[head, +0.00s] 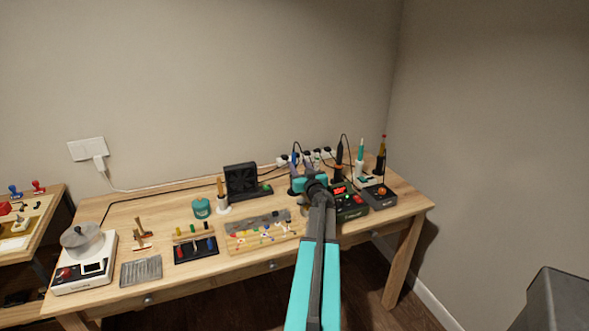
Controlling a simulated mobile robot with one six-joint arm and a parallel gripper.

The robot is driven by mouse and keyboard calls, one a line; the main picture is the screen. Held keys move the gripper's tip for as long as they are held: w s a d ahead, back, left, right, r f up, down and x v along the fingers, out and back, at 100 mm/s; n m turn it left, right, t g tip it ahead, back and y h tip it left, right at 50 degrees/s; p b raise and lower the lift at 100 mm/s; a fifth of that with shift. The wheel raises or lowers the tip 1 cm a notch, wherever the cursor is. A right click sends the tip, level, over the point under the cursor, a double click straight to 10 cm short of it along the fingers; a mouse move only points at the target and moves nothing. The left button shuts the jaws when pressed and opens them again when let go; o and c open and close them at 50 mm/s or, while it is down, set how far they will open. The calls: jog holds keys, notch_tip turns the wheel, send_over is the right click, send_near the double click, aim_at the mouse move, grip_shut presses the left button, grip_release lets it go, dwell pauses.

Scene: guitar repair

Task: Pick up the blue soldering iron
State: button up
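A small blue handle (295,158), which looks like the blue soldering iron, stands upright near the back of the workbench, with a dark cord above it. Its lower part and its holder are mostly hidden by my gripper. My gripper (305,170) is at the far end of my teal and dark arm, over the back middle of the bench. In the picture it overlaps the blue iron's place. The fingers are small and dark against the clutter. I cannot tell whether they touch the iron or are open or shut.
Other irons stand at right: black (340,152), teal (361,148) and yellow-brown (382,145). Dark station boxes (380,197) sit before them. A black fan (241,179) and an orange-handled iron (220,187) stand left. The wooden bench (110,218) has bare room at back left.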

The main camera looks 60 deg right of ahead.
aim_at(295, 161)
jog(key=shift+a+x, duration=0.2)
jog(key=shift+x, duration=2.4)
jog(key=shift+w, duration=0.15)
grip_shut()
